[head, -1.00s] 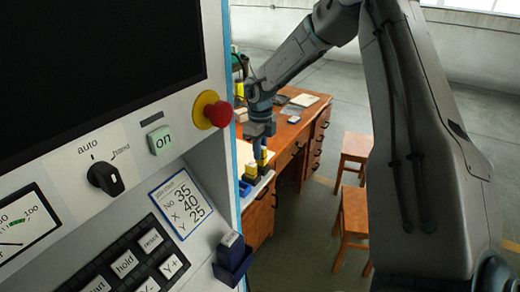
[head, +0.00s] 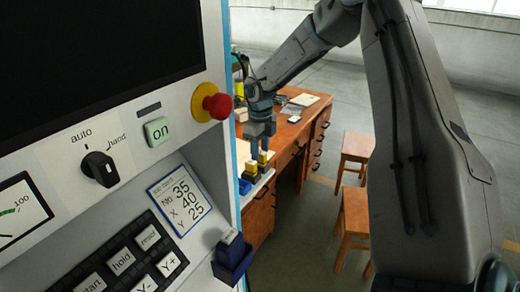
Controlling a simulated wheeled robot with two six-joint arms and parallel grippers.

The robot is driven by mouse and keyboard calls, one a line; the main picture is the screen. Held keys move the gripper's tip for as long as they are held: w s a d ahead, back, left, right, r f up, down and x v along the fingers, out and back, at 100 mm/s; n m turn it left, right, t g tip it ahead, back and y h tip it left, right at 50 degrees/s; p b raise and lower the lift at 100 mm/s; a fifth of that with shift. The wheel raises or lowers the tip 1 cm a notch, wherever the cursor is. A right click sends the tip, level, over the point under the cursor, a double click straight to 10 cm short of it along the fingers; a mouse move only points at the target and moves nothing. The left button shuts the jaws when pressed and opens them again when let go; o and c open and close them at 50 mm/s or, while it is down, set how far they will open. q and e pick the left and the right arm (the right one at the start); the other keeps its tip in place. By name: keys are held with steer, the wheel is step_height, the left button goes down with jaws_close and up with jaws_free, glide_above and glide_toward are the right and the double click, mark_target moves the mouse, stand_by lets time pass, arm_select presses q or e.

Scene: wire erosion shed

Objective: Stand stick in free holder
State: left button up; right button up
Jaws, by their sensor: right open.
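Two small dark sticks with yellow tops, a near one (head: 252,169) and a far one (head: 262,158), stand close together on a pale strip at the desk's near end. A small blue holder (head: 245,187) sits just beside them and looks empty, though it is too small to be sure. My right gripper (head: 259,148) points down, open, with its fingertips at the yellow tops; I cannot tell whether they touch. Another blue holder (head: 232,266) is fixed to the machine panel, with a dark blue, pale-topped stick (head: 230,238) in it. My left gripper is out of view.
The machine's control panel (head: 130,150) with a red stop button (head: 218,106) fills the left side. The wooden desk (head: 288,150) carries papers and small items. Two wooden stools (head: 354,215) stand to its right. Open floor lies behind them.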

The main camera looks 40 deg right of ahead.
mark_target(260, 152)
steer(key=shift+r+p, duration=0.7)
steer(key=shift+p, duration=0.35)
steer(key=shift+r, duration=0.2)
step_height(260, 152, up, 11)
steer(key=b, duration=0.5)
steer(key=shift+r, duration=0.2)
